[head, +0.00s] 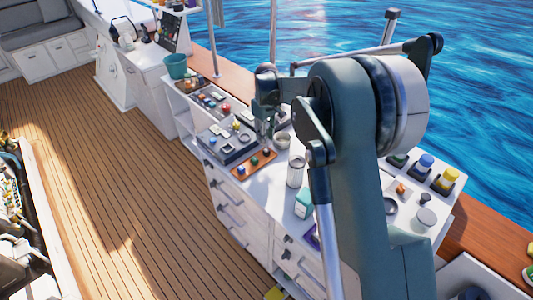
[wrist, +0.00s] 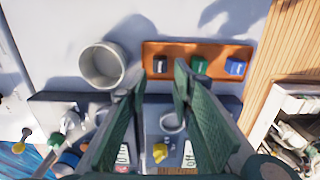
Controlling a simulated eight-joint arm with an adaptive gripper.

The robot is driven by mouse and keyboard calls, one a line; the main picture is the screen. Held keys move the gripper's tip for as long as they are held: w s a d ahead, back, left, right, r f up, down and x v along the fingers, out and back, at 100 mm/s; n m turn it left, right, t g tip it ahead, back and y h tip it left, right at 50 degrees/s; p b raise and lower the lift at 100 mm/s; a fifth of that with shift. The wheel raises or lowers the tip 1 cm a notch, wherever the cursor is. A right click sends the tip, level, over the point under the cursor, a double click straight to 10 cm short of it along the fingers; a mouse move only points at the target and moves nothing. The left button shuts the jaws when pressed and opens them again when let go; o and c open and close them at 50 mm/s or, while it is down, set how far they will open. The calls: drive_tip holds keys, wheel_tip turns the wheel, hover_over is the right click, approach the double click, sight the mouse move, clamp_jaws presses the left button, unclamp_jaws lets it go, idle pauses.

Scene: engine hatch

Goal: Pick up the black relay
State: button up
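The black relay (wrist: 160,65) stands on an orange tray (wrist: 182,50), at the left end of a row in the wrist view. A green relay (wrist: 199,65) and a blue relay (wrist: 235,67) stand to its right. In the head view the orange tray (head: 240,178) lies on the white cabinet top, with the dark relay (head: 266,152) at its far end. My gripper (wrist: 160,73) is open and empty, its two green fingers reaching towards the tray with the black relay showing between the tips. The height gap cannot be told.
A pale cup (wrist: 102,64) stands left of the tray in the wrist view. A grey organizer (head: 222,152) with small parts lies beside the tray in the head view. A white canister (head: 296,171) and a teal bottle (head: 303,205) stand nearby. The cabinet edge borders the wooden deck (head: 130,150).

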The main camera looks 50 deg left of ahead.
sight(267, 150)
drive_tip(key=shift+f, duration=1.25)
drive_tip(key=shift+f, duration=0.1)
drive_tip(key=shift+f, duration=2.5)
drive_tip(key=c, duration=0.6)
